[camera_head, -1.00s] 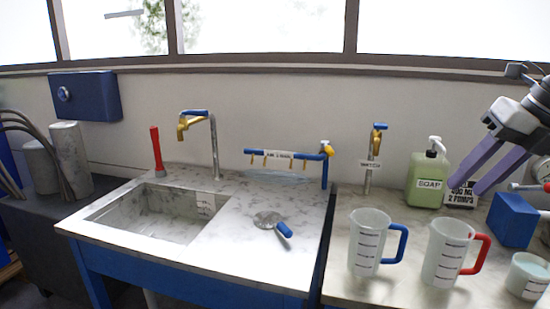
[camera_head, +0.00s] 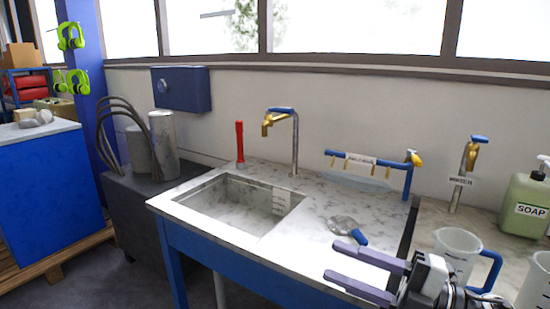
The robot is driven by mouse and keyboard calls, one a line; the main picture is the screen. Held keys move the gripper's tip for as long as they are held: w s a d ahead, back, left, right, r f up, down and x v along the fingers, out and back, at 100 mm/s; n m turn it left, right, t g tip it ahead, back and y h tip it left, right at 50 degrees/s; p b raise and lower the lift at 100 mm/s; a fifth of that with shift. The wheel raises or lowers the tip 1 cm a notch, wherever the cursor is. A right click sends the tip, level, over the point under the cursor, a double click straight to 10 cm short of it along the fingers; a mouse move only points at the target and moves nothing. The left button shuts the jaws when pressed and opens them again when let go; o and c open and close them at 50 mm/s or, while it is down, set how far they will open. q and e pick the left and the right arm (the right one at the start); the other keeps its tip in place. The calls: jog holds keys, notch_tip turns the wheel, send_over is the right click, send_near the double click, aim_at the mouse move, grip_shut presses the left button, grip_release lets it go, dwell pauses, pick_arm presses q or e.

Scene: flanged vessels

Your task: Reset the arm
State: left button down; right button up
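My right gripper (camera_head: 334,261) is at the lower right, in front of the counter, with its two purple fingers pointing left. The fingers are apart with nothing between them, so it is open and empty. The gripper body covers part of the counter's front edge. My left gripper is out of view.
The counter has a sink (camera_head: 238,204), a brass tap (camera_head: 295,140), a blue-handled strainer (camera_head: 343,225), a measuring cup (camera_head: 458,248) and a green soap bottle (camera_head: 524,203). Grey cylinders (camera_head: 163,146) stand at the left.

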jog(key=s+d+f+m+t+h, duration=0.2)
jog(key=f+m+t+h, duration=0.3)
jog(key=f+m, duration=0.5)
jog(key=s+d+f+m+t+h, duration=0.1)
jog(key=d+f+m+t+h, duration=0.1)
jog(key=f+m+h, duration=0.6)
jog(key=s+f+m+g+h, duration=0.2)
jog(key=s+f+m+g, duration=0.5)
jog(key=s+f, duration=1.2)
notch_tip(320, 180, down, 2)
jog(key=shift+s+a+f+m, duration=0.2)
jog(key=shift+s+m, duration=0.1)
jog(key=shift+m, duration=0.6)
